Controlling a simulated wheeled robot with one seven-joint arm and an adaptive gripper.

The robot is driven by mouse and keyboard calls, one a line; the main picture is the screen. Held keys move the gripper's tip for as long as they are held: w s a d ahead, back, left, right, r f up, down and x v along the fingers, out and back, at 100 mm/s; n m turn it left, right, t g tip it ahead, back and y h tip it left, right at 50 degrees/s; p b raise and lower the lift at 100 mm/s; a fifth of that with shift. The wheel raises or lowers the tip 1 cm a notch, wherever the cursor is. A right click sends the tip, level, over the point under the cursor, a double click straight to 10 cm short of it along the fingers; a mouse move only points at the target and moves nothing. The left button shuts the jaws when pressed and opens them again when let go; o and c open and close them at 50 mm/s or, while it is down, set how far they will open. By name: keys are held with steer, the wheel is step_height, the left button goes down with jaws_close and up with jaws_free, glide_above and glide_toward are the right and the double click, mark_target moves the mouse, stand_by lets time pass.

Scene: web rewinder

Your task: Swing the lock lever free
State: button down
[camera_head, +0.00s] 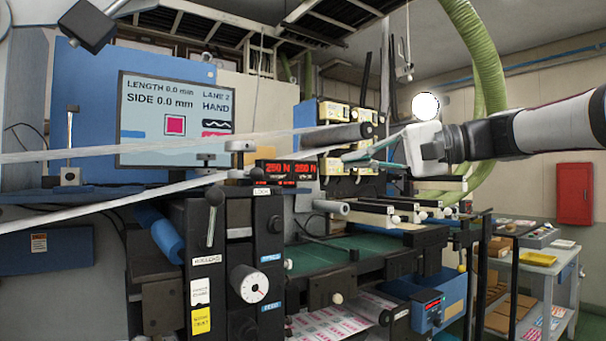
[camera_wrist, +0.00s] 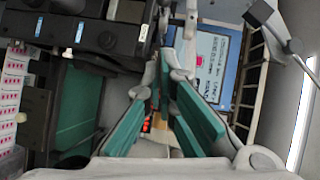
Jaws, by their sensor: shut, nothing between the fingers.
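A lever with a dark ball top (camera_head: 214,196) stands nearly upright on the front of the dark machine housing, above a ROLLERS label. A small label reading LOCK (camera_head: 261,191) sits to its right, with a dark knob (camera_head: 257,174) just above it. I cannot tell for sure which of these is the lock lever. My gripper (camera_head: 348,157) is to the right of both and apart from them, its teal fingers pointing left. It is shut and empty. In the wrist view its teal pads (camera_wrist: 165,95) fill the middle, and no lever can be made out between them.
A red-digit display (camera_head: 286,170) stands behind the LOCK label. A dark roller (camera_head: 337,136) and pale web strips cross near my gripper. A screen (camera_head: 175,120) is at the back left. A white dial (camera_head: 249,284) is below. A cart (camera_head: 540,260) stands right.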

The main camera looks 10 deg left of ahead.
stand_by(0.3)
steer(key=p, duration=0.2)
glide_toward(247, 174)
steer(key=w+a, duration=0.2)
steer(key=w, duration=0.1)
steer(key=shift+s+a+f, duration=0.3)
steer(key=shift+a+f, duration=0.05)
steer(key=shift+f, duration=0.1)
steer(key=shift+s, duration=0.15)
steer(key=shift+s+m+t+b, duration=0.15)
steer(key=shift+m+t+b, duration=0.15)
steer(key=shift+m+t, duration=0.15)
